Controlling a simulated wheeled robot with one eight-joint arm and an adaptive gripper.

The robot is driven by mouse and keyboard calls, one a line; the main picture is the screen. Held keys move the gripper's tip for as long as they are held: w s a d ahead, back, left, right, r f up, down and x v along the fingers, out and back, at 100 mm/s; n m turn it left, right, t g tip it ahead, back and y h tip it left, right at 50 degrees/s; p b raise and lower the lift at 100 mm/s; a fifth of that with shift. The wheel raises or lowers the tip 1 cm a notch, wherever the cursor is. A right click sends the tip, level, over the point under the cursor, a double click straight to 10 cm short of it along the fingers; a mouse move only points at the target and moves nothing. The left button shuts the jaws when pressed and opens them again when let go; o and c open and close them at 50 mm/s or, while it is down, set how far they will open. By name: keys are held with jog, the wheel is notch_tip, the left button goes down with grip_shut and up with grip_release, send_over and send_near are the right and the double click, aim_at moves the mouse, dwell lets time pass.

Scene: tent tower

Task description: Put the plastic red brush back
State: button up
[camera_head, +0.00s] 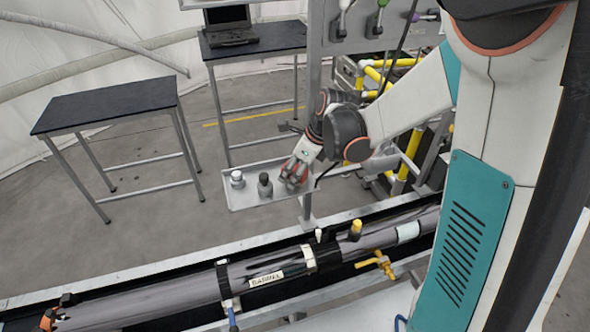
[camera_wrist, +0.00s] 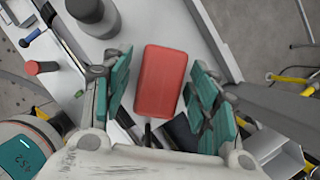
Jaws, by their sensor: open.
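The plastic red brush (camera_wrist: 160,82) shows in the wrist view as a red rounded block, with its dark handle running down toward my palm. It lies between the two green-padded fingers of my gripper (camera_wrist: 160,88), which are open with visible gaps on both sides. In the head view, my gripper (camera_head: 294,172) is at the right end of the small grey tray (camera_head: 235,203), and a bit of red shows at its fingers. The brush itself is mostly hidden there. Whether the brush touches the tray is hard to tell.
A white-topped bottle (camera_head: 237,180) and a dark bottle (camera_head: 265,187) stand on the tray, left of my gripper. A long grey pipe assembly (camera_head: 190,291) runs in front. A rack panel (camera_head: 362,30) with hanging coloured tools is behind. Two dark tables (camera_head: 108,103) stand at the back left.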

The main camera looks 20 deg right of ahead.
jog(key=v, duration=1.2)
